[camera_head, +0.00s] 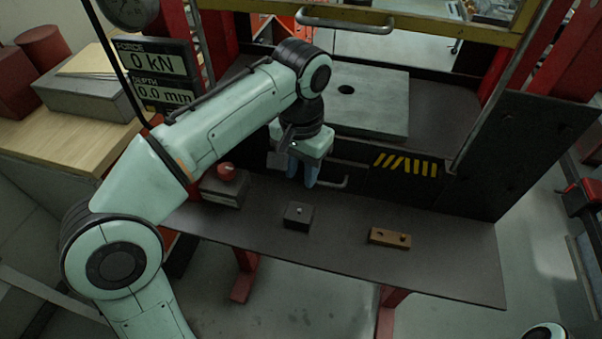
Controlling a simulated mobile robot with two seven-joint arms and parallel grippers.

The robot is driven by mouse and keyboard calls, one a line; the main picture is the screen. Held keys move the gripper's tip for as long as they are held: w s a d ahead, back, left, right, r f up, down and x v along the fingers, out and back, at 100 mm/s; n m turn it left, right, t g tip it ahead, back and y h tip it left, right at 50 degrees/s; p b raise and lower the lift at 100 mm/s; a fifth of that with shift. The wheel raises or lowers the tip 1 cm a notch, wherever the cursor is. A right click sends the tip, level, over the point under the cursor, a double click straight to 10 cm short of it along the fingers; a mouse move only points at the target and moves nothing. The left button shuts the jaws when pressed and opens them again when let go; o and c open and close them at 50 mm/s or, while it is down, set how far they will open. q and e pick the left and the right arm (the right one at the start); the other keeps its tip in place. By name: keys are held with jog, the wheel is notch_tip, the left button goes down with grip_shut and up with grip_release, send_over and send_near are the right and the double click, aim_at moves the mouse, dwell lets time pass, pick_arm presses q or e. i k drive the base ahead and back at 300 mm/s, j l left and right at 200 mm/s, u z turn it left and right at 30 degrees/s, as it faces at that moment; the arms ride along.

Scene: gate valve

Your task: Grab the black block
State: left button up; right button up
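The black block (298,215) sits on the front shelf of the press, left of the shelf's middle, with a small light knob or pin on its top. My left gripper (303,174) hangs fingers-down above and slightly behind the block, apart from it. Its two blue fingers show a gap between them, with nothing seen in them. My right gripper is out of view; only a piece of my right arm shows at the bottom right corner.
A brown bar (389,238) with two round features lies to the right on the dark shelf (450,262). A box with a red button (227,172) stands left of the block. A grey plate (372,103) with a hole lies behind. Force and depth displays (155,65) stand at left.

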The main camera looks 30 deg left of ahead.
aim_at(302, 221)
jog(key=k, duration=1)
